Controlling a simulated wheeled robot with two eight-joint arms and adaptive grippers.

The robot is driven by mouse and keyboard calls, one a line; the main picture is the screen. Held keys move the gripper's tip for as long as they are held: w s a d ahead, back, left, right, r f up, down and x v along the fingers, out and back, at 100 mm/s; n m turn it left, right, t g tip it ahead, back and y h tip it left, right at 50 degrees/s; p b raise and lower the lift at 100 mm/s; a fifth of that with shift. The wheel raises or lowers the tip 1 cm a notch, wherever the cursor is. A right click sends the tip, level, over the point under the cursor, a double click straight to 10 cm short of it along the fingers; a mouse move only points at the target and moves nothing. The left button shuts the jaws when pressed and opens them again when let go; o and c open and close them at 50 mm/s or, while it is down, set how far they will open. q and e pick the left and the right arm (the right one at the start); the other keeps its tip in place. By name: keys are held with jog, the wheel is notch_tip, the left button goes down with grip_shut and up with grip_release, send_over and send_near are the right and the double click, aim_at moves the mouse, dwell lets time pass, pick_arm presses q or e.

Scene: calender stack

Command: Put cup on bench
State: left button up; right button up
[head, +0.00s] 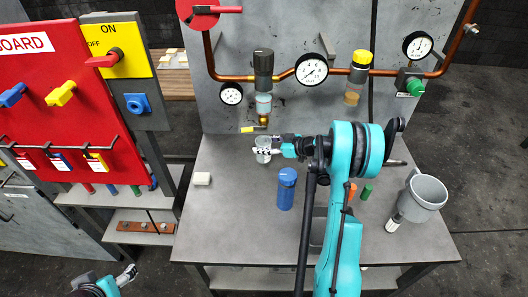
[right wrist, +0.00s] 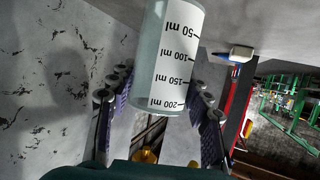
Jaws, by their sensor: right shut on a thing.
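The cup (head: 263,156) is a small clear beaker with a white scale strip. It is near the back edge of the grey bench (head: 235,220), below the gauge panel. My right gripper (head: 268,149) is shut on it. In the right wrist view the cup (right wrist: 168,65), with ml marks, is between the two fingers (right wrist: 160,112). I cannot tell whether its base touches the bench. My left gripper (head: 127,274) is at the bottom left, low and away from the bench; its jaws are too small to read.
A grey mug-like container (head: 425,192) is at the right. The panel (head: 300,100) with pipes rises behind. The bench's front left is clear.

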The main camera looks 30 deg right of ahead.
notch_tip(320, 180, down, 3)
jog(key=shift+r+b, duration=0.15)
jog(key=shift+b, duration=0.25)
jog(key=shift+r, duration=0.1)
jog(key=o, duration=1.1)
jog(key=shift+o, duration=0.2)
